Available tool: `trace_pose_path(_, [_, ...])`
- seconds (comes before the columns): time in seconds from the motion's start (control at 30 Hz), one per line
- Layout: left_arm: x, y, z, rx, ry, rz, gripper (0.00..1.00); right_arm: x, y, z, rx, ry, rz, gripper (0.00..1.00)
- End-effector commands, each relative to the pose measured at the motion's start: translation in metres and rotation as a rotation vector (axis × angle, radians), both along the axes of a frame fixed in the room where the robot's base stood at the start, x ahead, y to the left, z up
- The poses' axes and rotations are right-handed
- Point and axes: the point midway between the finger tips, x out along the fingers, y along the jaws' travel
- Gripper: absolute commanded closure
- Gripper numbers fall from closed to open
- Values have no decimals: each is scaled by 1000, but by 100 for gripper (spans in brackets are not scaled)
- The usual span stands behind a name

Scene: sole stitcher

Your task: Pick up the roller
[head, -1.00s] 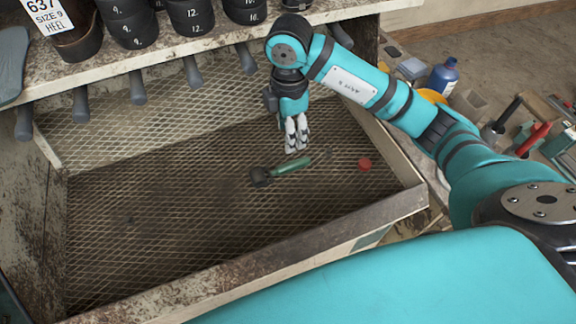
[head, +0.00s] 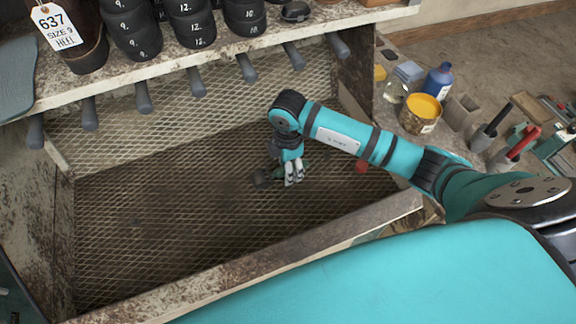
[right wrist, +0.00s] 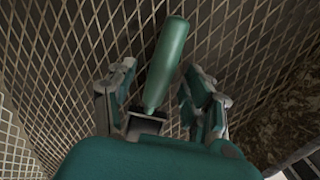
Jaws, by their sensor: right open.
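The roller has a green handle and a dark head. In the head view its dark head (head: 262,179) shows to the left of my right gripper (head: 293,176), and most of the handle is hidden behind the gripper. In the right wrist view the green handle (right wrist: 168,62) lies on the mesh, between and beyond the fingers. There my right gripper (right wrist: 165,108) is open, with a finger on each side of the roller and gaps to both. I cannot tell its exact height above the mesh. My left gripper is not in view.
The roller lies in a mesh-floored tray with a worn front rim (head: 330,233). A red round object (head: 361,165) lies right of the gripper. Grey pegs (head: 143,97) hang below the shelf above.

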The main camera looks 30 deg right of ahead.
Motion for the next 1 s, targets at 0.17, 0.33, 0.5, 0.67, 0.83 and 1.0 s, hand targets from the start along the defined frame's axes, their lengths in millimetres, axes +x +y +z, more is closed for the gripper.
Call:
trace_pose_path(0.17, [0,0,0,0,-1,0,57,0,0,-1,0,-1,0,48])
trace_pose_path(0.33, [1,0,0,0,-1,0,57,0,0,-1,0,-1,0,68])
trace_pose_path(0.5, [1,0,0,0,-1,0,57,0,0,0,0,-1,0,90])
trace_pose_path(0.67, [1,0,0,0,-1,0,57,1,0,0,0,-2,0,100])
trace_pose_path(0.83, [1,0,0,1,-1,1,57,1,0,0,1,-2,0,100])
trace_pose_path(1.0, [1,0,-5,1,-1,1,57,2,0,12,1,-7,1,100])
